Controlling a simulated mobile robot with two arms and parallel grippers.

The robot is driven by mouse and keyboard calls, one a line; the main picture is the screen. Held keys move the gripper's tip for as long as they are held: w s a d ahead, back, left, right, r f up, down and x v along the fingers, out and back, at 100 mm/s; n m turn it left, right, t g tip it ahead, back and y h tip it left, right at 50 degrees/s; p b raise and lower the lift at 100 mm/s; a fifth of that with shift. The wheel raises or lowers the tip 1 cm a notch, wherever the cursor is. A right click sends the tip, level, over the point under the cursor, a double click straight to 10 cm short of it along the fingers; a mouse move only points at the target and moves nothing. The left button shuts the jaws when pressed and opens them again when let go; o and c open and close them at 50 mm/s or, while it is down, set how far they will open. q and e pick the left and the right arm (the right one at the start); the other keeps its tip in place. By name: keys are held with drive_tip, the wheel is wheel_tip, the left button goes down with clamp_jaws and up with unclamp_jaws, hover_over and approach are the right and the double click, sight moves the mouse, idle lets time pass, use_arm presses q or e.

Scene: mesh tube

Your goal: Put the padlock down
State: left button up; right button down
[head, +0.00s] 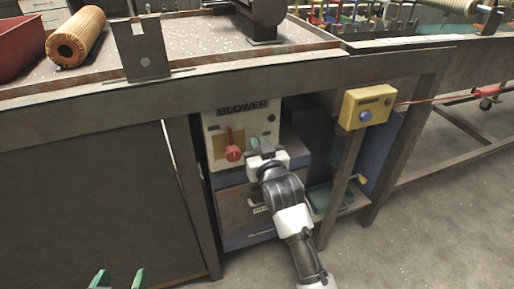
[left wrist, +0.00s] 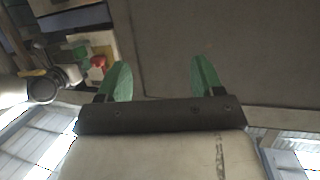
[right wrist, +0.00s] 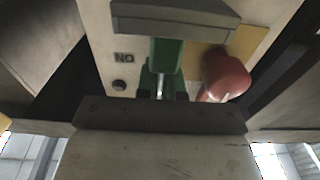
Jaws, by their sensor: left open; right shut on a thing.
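My right gripper (head: 256,147) is in front of the blower panel (head: 214,122), right of its red knob (head: 233,152). In the right wrist view its green fingers (right wrist: 164,62) are closed together. A grey block, which seems to be the padlock (right wrist: 175,18), sits at their tips in front of the panel; the exact grip is hidden. The red knob (right wrist: 226,76) is close beside the fingers there. My left gripper (head: 120,279) is at the bottom left of the head view. Its green fingers (left wrist: 160,78) are spread and empty, facing the dark bench side.
The workbench (head: 215,58) overhangs the panel, with a wooden roll (head: 76,37) and a red bin (head: 20,45) on top. A yellow box with a blue button (head: 367,106) is on a post to the right. The floor (head: 440,235) at right is clear.

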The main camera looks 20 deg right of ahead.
drive_tip(key=c, duration=1)
unclamp_jaws()
drive_tip(key=shift+f, duration=0.1)
drive_tip(key=shift+o, duration=0.2)
drive_tip(key=shift+s, duration=0.25)
drive_tip(key=s+p, duration=0.2)
drive_tip(key=s, duration=0.9)
use_arm(q)
drive_tip(key=s+a+f+g+y, duration=0.1)
drive_tip(key=s+a+f+g, duration=0.1)
drive_tip(key=s+f+g, duration=0.3)
drive_tip(key=shift+s+a+f+g+y, duration=0.2)
drive_tip(key=shift+s+a+g+y, duration=0.1)
drive_tip(key=shift+s+g+y, duration=0.25)
use_arm(e)
drive_tip(key=s+d+f+n+g, duration=0.1)
drive_tip(key=s+f+g, duration=0.9)
drive_tip(key=s, duration=0.6)
drive_tip(key=shift+s+d+f+n+y, duration=0.3)
drive_tip(key=shift+s+f+n, duration=0.1)
drive_tip(key=shift+f, duration=0.55)
use_arm(q)
drive_tip(key=shift+w, duration=0.1)
